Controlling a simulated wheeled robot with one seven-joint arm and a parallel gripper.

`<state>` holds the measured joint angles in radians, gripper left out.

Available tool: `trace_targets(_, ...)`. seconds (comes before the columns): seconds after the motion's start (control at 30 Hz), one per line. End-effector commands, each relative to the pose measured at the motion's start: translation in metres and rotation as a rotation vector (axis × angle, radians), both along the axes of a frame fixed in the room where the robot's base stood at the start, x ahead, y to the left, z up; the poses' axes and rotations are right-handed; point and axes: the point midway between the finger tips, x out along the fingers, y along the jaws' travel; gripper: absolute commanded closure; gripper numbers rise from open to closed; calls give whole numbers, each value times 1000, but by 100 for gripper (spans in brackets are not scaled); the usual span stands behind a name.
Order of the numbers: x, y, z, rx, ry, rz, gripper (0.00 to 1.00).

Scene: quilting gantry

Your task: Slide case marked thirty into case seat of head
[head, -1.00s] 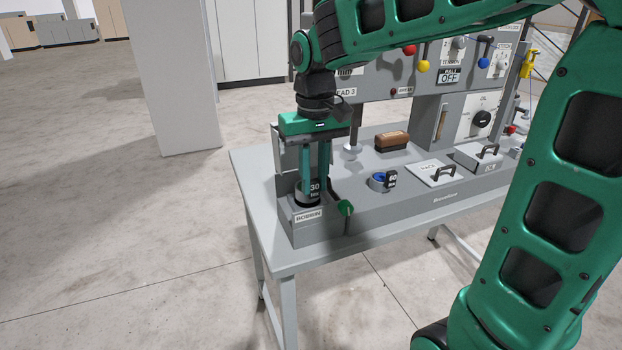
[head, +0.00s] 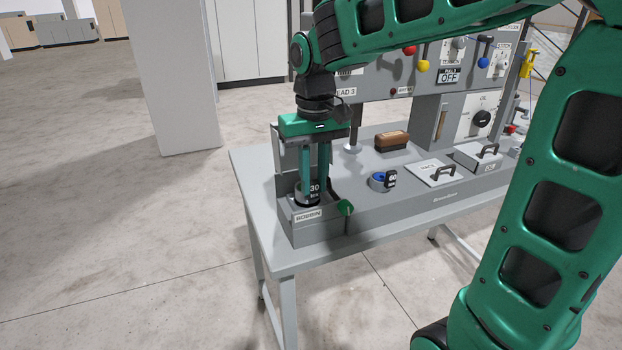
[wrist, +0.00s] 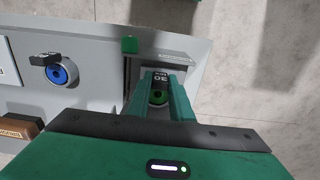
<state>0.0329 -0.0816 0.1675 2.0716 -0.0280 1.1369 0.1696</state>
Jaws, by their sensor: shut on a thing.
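The case marked 30 (head: 309,196) is a small round metal case with a black label tab and a green centre, seen in the wrist view (wrist: 158,97). My gripper (head: 313,183) points straight down and is shut on it. The case is in or just over the grey block labelled BOBBIN (head: 308,217) at the table's left end. My fingers hide part of the case, and I cannot tell whether it touches the bottom of the seat. A green lever (head: 345,207) stands at the block's right side.
A second case marked 60 (head: 379,181), with a blue centre, sits to the right. Behind it is a brown brush (head: 392,141). The head panel (head: 400,70) rises at the back.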

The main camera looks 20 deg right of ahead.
Motion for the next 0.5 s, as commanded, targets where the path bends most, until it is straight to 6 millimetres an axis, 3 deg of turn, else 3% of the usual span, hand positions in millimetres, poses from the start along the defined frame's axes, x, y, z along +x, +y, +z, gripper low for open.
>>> trace_targets(0.5, 0, 0, -12, 0, 2, 0, 100)
